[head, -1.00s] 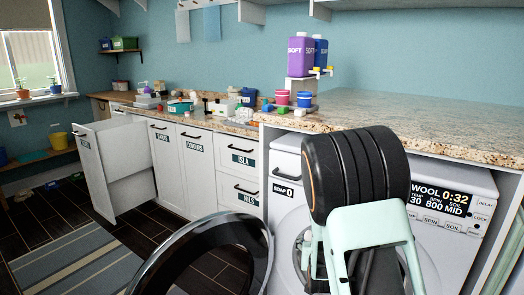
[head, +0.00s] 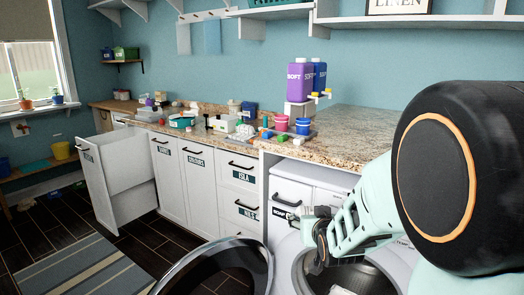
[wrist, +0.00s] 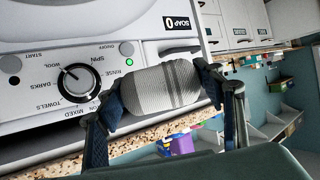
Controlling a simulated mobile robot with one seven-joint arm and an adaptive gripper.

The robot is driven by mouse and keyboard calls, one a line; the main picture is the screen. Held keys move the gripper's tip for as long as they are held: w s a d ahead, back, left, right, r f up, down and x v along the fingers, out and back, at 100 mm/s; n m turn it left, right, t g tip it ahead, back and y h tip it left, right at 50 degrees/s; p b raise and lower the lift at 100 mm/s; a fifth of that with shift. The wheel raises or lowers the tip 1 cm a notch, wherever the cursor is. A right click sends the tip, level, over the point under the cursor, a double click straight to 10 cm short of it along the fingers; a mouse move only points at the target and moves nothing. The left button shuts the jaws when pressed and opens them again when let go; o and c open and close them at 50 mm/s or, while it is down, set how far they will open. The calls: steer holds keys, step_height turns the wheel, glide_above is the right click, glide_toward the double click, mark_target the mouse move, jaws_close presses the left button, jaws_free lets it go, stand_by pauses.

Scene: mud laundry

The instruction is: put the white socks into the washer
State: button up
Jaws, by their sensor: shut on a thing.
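My gripper (wrist: 160,100) is shut on a rolled pair of white socks (wrist: 165,85) with grey stripes, held between both fingers in the wrist view. In the head view my gripper (head: 318,240) is in front of the white washer (head: 285,190), near the upper left of its round opening (head: 350,272). I cannot make out the socks there. The washer's round door (head: 262,262) stands open to the left. In the wrist view the washer's dial panel (wrist: 78,82) is close behind the socks, and they look apart from the opening.
A granite counter (head: 345,135) runs above the washer, with purple and blue bottles (head: 300,80) and small tubs on it. White cabinets (head: 200,180) stand to the left, one tall front (head: 100,185) pulled out. A striped rug (head: 75,265) lies on the dark floor.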

mark_target(312, 209)
step_height(312, 209, up, 19)
steer(key=p, duration=1.7)
steer(key=shift+f, duration=0.2)
steer(key=shift+d, duration=0.1)
